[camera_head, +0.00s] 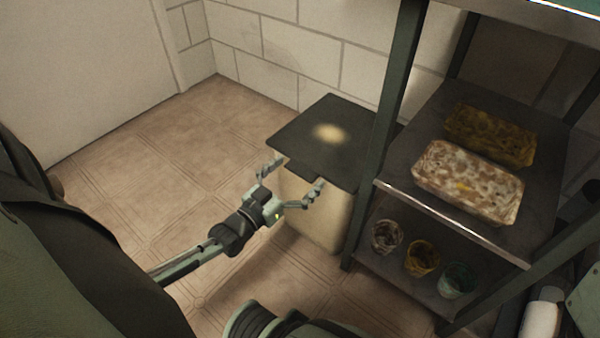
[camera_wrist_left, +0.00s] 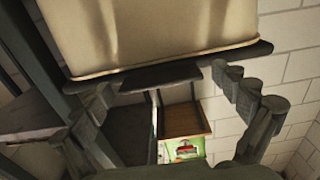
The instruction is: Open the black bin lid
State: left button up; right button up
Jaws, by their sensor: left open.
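The black bin lid (camera_head: 345,140) lies flat on the cream bin (camera_head: 318,218), closed, with a tab sticking out at its front edge. The wrist view looks from below and seems upside down: the bin (camera_wrist_left: 150,35) is at the top, with the lid's rim and dark tab (camera_wrist_left: 148,76) under it. My left gripper (camera_head: 299,170) is open at the lid's front edge, its fingers spread to either side of the tab. In the wrist view the fingers (camera_wrist_left: 167,82) also stand apart; I cannot tell whether either touches the tab. My right gripper is not in view.
A dark metal rack (camera_head: 393,110) stands close to the right of the bin. It holds two speckled trays (camera_head: 467,182), (camera_head: 490,135) and several small pots (camera_head: 421,258). A block wall (camera_head: 320,50) is behind the bin. Tiled floor (camera_head: 160,165) to the left is clear.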

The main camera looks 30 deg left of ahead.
pick_arm(q)
jog(key=shift+w, duration=0.25)
jog(key=shift+r, duration=0.1)
jog(key=c, duration=1.7)
